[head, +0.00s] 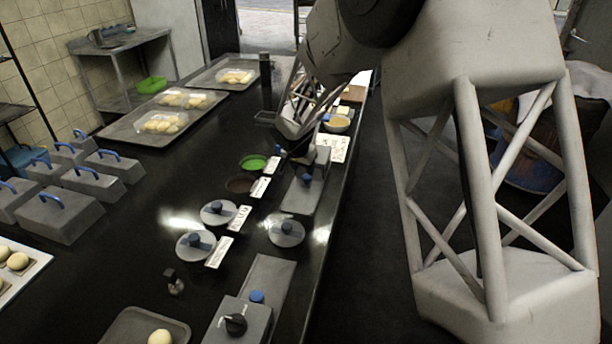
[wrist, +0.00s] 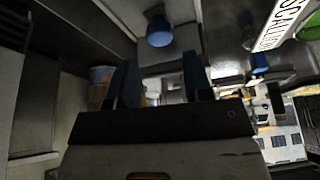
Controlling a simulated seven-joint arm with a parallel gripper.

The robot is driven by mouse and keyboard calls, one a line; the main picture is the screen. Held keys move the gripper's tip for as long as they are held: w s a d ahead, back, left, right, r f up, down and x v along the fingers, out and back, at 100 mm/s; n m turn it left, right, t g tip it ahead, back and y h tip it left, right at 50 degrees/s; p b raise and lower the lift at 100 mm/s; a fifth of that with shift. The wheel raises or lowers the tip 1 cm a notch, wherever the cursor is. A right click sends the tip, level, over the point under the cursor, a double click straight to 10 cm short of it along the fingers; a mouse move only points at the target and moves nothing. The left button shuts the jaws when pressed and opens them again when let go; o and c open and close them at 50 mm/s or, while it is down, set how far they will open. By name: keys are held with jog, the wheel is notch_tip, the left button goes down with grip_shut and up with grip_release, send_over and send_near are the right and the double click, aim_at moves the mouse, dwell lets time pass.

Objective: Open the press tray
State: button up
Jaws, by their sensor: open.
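A grey flat drawer-like unit (head: 301,196) with a blue knob (head: 307,179) lies at the right edge of the black counter; it may be the press tray, but I cannot tell for certain. In the wrist view a blue knob (wrist: 159,30) stands out from a grey panel (wrist: 178,10), beyond my fingers. My gripper (wrist: 160,75) is open, with nothing between its two dark fingers, and apart from that knob. In the head view my gripper (head: 288,153) is small and partly hidden by my arm, close above the far end of the grey unit.
A similar grey unit (head: 262,285) with a blue knob and black dial is at the near end. Round lidded pots (head: 286,231), a green bowl (head: 253,162) and white labels (head: 219,251) stand close by. Dough trays (head: 150,122) and grey blue-handled boxes (head: 60,215) are left. The aisle is right.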

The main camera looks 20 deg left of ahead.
aim_at(306, 177)
jog(key=shift+x, duration=2.75)
jog(key=shift+c, duration=0.3)
grip_shut()
